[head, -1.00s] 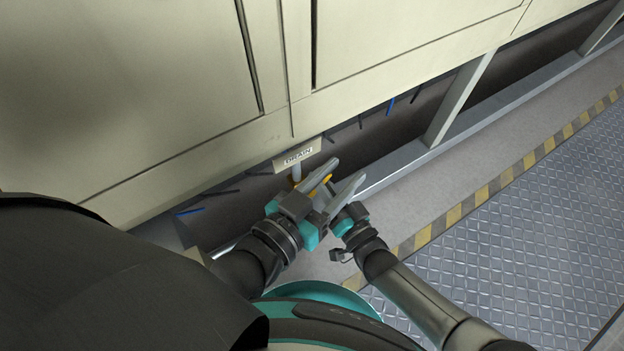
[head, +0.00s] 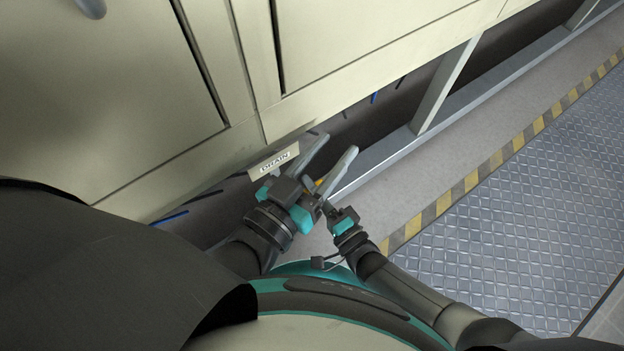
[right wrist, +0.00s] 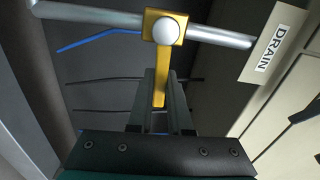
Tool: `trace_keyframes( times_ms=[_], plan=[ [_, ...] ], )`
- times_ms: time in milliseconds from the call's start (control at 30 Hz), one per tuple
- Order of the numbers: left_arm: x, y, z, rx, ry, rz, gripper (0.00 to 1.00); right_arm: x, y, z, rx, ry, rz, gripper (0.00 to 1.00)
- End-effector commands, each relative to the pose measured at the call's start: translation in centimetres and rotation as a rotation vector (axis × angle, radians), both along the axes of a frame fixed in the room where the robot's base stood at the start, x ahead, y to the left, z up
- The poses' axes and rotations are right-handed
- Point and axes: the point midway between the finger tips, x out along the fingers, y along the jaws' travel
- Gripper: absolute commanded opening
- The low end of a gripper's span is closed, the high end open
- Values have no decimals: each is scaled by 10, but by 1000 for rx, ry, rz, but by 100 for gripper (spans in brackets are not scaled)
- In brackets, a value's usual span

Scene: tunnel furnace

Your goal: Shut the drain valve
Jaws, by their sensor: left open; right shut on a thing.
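The drain valve shows in the right wrist view as a yellow square body (right wrist: 163,27) with a white round knob, on a grey pipe (right wrist: 217,37). Its yellow lever (right wrist: 161,80) stands across the pipe, roughly at a right angle. My right gripper (right wrist: 163,105) is shut on the lever's end. In the head view only a bit of yellow (head: 319,182) shows between my grippers. My left gripper (head: 339,145) is open, above my right gripper (head: 326,204), close to the valve. The right fingertips are largely hidden there.
A DRAIN sign (head: 273,162) hangs under the cream furnace panel (head: 370,50), just left of my left gripper. A grey frame post (head: 446,87) and rail lie to the right. A striped floor edge (head: 470,180) borders metal plate flooring.

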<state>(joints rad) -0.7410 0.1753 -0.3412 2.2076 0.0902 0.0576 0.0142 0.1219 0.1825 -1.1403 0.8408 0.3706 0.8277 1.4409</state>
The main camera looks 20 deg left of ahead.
Motion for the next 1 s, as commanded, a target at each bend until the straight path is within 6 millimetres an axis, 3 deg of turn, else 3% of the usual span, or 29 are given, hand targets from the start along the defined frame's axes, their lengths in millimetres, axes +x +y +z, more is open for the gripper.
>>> trace_keyframes(
  times_ms=[733, 767, 1000],
  plan=[
    [-2, -1, -1, -4, 0, -3, 50, 0, 1, -4, 56, 65, -1, 0],
    [-2, -1, -1, -4, 0, -3, 50, 0, 1, -4, 56, 65, -1, 21],
    [-2, -1, -1, -3, 1, -3, 50, 0, 0, -4, 54, 63, -1, 48]
  ],
)
